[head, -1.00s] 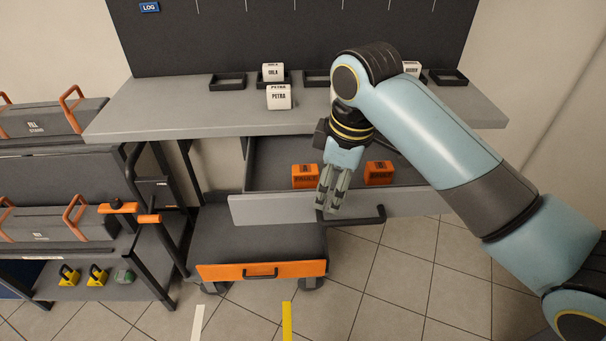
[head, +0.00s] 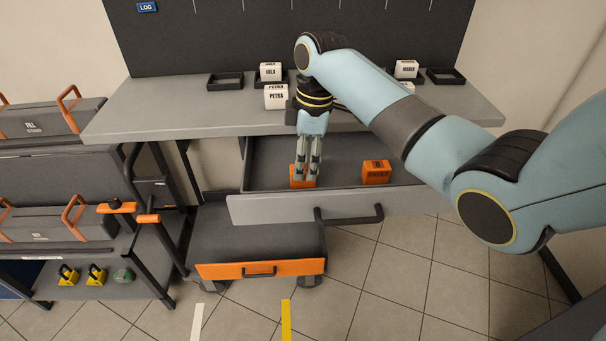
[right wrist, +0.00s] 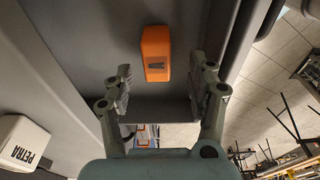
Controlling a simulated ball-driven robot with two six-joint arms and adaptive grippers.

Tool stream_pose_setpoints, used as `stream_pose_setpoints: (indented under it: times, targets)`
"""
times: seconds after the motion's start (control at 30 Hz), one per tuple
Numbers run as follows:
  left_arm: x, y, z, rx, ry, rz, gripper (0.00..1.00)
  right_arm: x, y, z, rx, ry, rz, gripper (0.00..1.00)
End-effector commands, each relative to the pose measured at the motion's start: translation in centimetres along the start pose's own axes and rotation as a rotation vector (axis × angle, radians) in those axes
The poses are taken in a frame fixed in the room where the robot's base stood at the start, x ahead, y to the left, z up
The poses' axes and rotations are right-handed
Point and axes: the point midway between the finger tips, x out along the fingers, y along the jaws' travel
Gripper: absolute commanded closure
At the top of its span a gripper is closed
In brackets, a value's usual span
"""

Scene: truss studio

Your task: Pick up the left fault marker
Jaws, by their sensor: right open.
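Two orange fault markers lie in the open grey drawer under the bench. The left fault marker (head: 296,183) is partly hidden behind my right gripper (head: 306,177). The other fault marker (head: 376,172) lies to its right, clear of the gripper. In the right wrist view, one orange marker (right wrist: 156,53), apparently the left one, shows ahead of my right gripper (right wrist: 163,84). The fingers are spread and empty, and the marker appears beyond their tips, not between them. My left gripper is out of view.
The drawer front (head: 280,208) with its dark handle (head: 350,217) is near the gripper. The bench top (head: 180,119) overhangs the drawer and bears white labelled blocks, such as the PETRA block (head: 276,98), and dark trays. An orange-fronted cart (head: 225,270) stands below.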

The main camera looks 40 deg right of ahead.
Motion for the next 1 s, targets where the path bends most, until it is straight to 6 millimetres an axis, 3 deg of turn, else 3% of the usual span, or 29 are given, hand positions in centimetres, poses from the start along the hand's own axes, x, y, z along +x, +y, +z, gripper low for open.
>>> stream_pose_setpoints:
  times: [0.2, 0.5, 0.93, 1.0]
  targets:
    - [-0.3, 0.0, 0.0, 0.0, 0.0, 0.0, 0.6, 3.1, 0.3, 0.2, 0.001, 0.0, -0.001, 0.42]
    - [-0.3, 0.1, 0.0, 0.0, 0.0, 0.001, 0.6, 3.7, 0.3, 0.2, 0.0, 0.0, 0.001, 0.44]
    - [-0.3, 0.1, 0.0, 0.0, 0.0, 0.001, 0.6, 3.6, 0.3, 0.2, 0.001, 0.0, 0.001, 1.0]
    - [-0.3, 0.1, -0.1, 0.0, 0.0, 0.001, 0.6, 3.6, 0.3, 0.2, 0.001, 0.0, 0.001, 1.0]
